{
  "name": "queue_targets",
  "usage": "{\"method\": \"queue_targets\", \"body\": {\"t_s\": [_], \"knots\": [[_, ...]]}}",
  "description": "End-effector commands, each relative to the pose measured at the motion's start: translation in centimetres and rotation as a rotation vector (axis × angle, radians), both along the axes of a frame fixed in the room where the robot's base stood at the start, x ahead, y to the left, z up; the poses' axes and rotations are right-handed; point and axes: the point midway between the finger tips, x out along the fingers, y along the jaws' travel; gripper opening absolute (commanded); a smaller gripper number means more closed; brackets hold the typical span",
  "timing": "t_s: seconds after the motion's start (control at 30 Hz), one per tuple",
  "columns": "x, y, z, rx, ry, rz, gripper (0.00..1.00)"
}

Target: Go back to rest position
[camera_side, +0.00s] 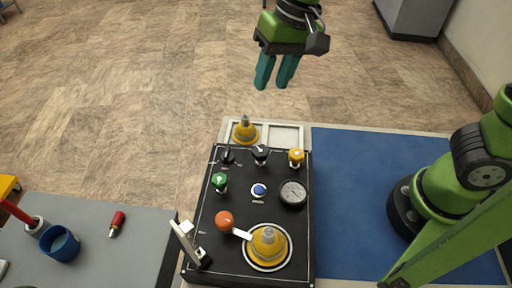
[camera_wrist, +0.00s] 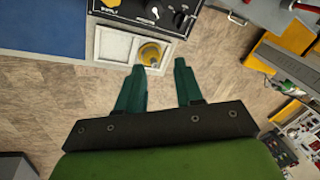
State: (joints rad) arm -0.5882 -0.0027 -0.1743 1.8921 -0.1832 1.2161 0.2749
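My gripper (camera_side: 275,74) has two teal fingers and hangs in the air above the floor, beyond the far end of the black trainer panel (camera_side: 238,243). In the wrist view, the fingers (camera_wrist: 158,84) stand apart with nothing between them. The gripper is open and empty. It touches nothing. A yellow piece (camera_side: 245,131) with a grey top sits in the left part of the pale two-part tray (camera_side: 287,126) at the panel's far edge. It also shows in the wrist view (camera_wrist: 150,54), past the fingertips. Another yellow domed piece (camera_side: 268,243) sits in a round seat on the panel.
The panel bears a green knob (camera_side: 220,181), an orange knob (camera_side: 224,221), a yellow knob (camera_side: 296,157), a blue button (camera_side: 259,190) and a gauge (camera_side: 292,193). A blue mat (camera_side: 350,200) lies right. A blue cup (camera_side: 60,244) stands left. Open floor surrounds my gripper.

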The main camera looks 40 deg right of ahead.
Motion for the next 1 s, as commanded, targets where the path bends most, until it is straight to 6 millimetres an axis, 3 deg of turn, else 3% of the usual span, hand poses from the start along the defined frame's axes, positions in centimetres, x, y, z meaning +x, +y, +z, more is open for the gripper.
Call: {"method": "queue_targets", "body": {"t_s": [0.03,0.2,0.4,0.63,1.0], "knots": [[-1.1,-2.0,0.5,0.025,-0.047,0.012,0.36],[-4.8,-7.2,0.7,0.054,-0.219,0.042,0.36],[-8.5,-11.6,0.2,0.029,-0.378,-0.028,0.36],[-9.7,-14.0,1.3,0.009,-0.460,-0.131,0.36],[-9.6,-14.2,1.3,0.008,-0.457,-0.139,0.36]]}}
